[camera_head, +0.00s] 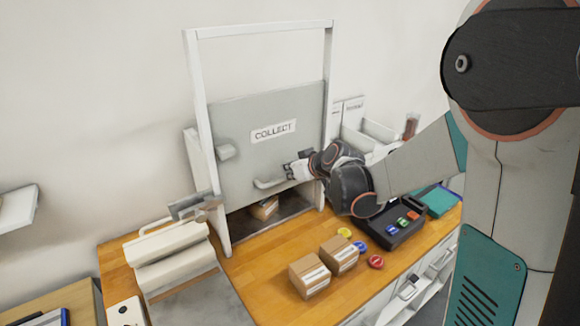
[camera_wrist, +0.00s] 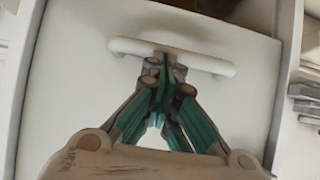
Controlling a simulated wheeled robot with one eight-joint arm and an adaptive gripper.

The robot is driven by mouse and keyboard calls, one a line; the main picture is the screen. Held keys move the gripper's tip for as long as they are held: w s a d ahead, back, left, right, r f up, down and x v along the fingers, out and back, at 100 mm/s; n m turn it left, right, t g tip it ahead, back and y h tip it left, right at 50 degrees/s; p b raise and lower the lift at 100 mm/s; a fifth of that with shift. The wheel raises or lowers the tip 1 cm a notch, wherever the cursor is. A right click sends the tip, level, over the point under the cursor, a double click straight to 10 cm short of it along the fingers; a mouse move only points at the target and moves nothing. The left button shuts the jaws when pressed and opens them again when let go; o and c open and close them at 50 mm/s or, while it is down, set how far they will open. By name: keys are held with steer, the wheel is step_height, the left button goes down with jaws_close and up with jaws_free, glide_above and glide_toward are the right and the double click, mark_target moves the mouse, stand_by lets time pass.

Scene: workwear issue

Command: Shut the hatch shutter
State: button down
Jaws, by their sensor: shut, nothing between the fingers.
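The hatch shutter (camera_head: 240,150) is a grey panel with a COLLECT label, set in a white upright frame (camera_head: 201,100). Its lower edge stands above the counter, leaving a dark gap below. A white bar handle (camera_head: 268,183) sits low on the panel, and it also shows in the wrist view (camera_wrist: 215,65). My gripper (camera_head: 287,171) is at the handle's right end in the head view. In the wrist view my gripper (camera_wrist: 168,62) has its fingertips together, overlapping the middle of the handle. I cannot tell whether they touch it.
A small box (camera_head: 264,208) lies in the gap under the shutter. Two cardboard boxes (camera_head: 310,277) and several coloured discs (camera_head: 375,261) stand on the wooden counter (camera_head: 255,255). A black tray (camera_head: 390,238) is at the right. A roll dispenser (camera_head: 172,250) is at the left.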

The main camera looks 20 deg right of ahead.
step_height(320, 180, down, 16)
steer(key=b, duration=1)
steer(key=shift+f, duration=0.2)
steer(key=w+r+p+v, duration=0.2)
steer(key=p+v, duration=0.3)
steer(key=v, duration=0.8)
steer(key=s+a+r+m+g+h, duration=0.1)
steer(key=s+a+r, duration=0.15)
steer(key=s, duration=0.35)
steer(key=s+a+r+g, duration=0.1)
steer(key=s+a, duration=0.2)
steer(key=s, duration=0.3)
steer(key=s+d+f+m+g+h+b, duration=0.1)
steer(key=s+d+m+h+b, duration=0.1)
steer(key=s, duration=1.2)
steer(key=shift+s+f+m+g, duration=0.2)
steer(key=shift+s+m+g, duration=0.1)
steer(key=shift+s, duration=0.1)
